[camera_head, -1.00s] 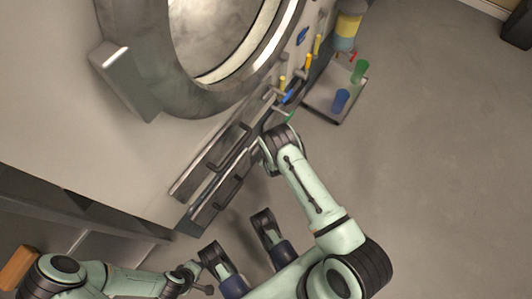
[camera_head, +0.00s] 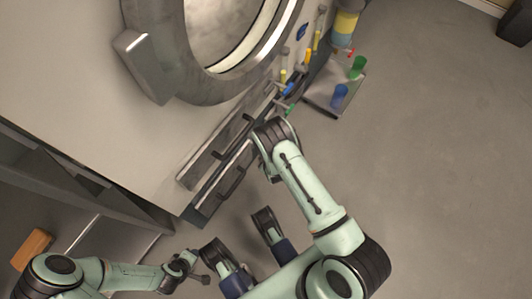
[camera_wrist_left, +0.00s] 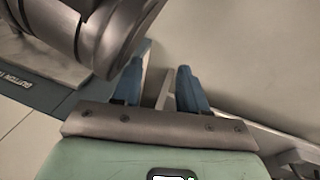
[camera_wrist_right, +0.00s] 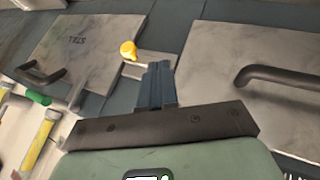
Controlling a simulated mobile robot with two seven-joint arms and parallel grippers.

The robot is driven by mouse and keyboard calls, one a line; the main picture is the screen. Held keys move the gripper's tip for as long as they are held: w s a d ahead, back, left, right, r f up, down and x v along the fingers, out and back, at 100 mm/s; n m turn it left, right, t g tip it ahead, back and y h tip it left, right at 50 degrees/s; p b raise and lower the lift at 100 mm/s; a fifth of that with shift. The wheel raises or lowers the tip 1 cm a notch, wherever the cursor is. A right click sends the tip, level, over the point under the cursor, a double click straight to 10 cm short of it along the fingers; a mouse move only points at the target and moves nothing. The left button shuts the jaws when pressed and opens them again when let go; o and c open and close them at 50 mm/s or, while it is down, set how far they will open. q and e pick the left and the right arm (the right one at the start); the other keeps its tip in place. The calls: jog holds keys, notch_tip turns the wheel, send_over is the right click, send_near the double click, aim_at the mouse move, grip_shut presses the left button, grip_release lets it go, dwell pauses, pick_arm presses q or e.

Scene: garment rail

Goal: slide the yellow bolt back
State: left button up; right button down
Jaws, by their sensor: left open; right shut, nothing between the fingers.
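The yellow bolt's round knob (camera_wrist_right: 128,50) shows in the right wrist view, on a small metal fitting beside a grey panel marked with letters. My right gripper (camera_wrist_right: 157,70) is shut and empty. Its fingertips appear just below and right of the knob, apart from it in the picture. In the head view the right arm's wrist hides these fingertips, and I cannot single out the bolt there. My left gripper (camera_wrist_left: 160,82) is open and empty, with its blue fingers either side of a pale edge, below a dark metal cylinder.
A large round door (camera_head: 170,60) stands on the machine's face. Dark bar handles (camera_wrist_right: 285,76) stick out near my right gripper. A yellow-handled tool (camera_wrist_right: 42,140) and a green piece (camera_wrist_right: 38,97) lie left. A tray (camera_head: 322,101) holds green and blue cups.

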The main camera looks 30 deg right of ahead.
pick_arm(q)
jog(key=shift+w+d+r+t, duration=0.15)
jog(key=shift+w+r+t, duration=0.25)
jog(key=shift+w+r, duration=0.6)
pick_arm(e)
jog(key=shift+v, duration=1.25)
pick_arm(q)
jog(key=shift+f, duration=0.1)
